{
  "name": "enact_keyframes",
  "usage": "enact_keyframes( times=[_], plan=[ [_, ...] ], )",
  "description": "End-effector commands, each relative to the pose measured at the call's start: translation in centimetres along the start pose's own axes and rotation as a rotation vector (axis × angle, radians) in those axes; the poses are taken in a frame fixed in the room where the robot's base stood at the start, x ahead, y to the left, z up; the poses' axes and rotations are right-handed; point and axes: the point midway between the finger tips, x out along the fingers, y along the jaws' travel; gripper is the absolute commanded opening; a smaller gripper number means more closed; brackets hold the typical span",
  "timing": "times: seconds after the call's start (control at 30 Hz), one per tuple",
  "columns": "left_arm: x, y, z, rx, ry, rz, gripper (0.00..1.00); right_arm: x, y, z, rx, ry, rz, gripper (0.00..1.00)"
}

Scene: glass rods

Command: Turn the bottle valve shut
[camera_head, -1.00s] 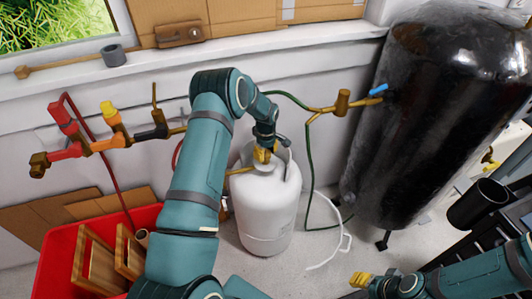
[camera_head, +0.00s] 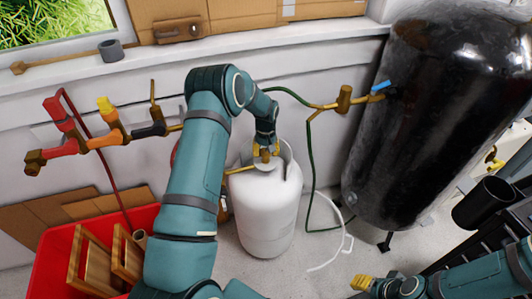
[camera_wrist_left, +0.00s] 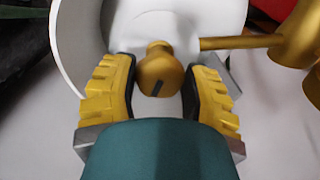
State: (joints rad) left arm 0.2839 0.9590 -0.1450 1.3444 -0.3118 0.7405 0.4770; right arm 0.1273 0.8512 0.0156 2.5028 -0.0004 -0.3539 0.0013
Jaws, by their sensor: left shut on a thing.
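The white gas bottle (camera_head: 266,218) stands upright on the floor near the wall, with an open collar around its top. Its brass bottle valve (camera_wrist_left: 157,75) shows in the left wrist view as a rounded knob with a dark mark. My left gripper (camera_head: 265,153) reaches down into the collar from above. In the head view the gripper mostly hides the valve. My right gripper (camera_head: 362,282) is low at the right, away from the bottle; its opening is unclear.
A large black tank (camera_head: 430,110) stands at the right. A green hose (camera_head: 312,170) and brass pipe fittings (camera_head: 344,100) run along the wall. A red bin (camera_head: 60,255) with wooden racks is at the lower left. Red and brass valves (camera_head: 75,145) are at the left.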

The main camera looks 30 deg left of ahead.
Motion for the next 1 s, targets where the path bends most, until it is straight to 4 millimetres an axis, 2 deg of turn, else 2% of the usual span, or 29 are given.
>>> enact_keyframes(
  times=[1.0],
  plan=[
    [0.1, -0.2, 0.0, 0.93, -0.005, 0.001, 0.13, 1.3, 0.5, -0.2, -0.001, 0.007, 0.0, 0.47]
  ],
)
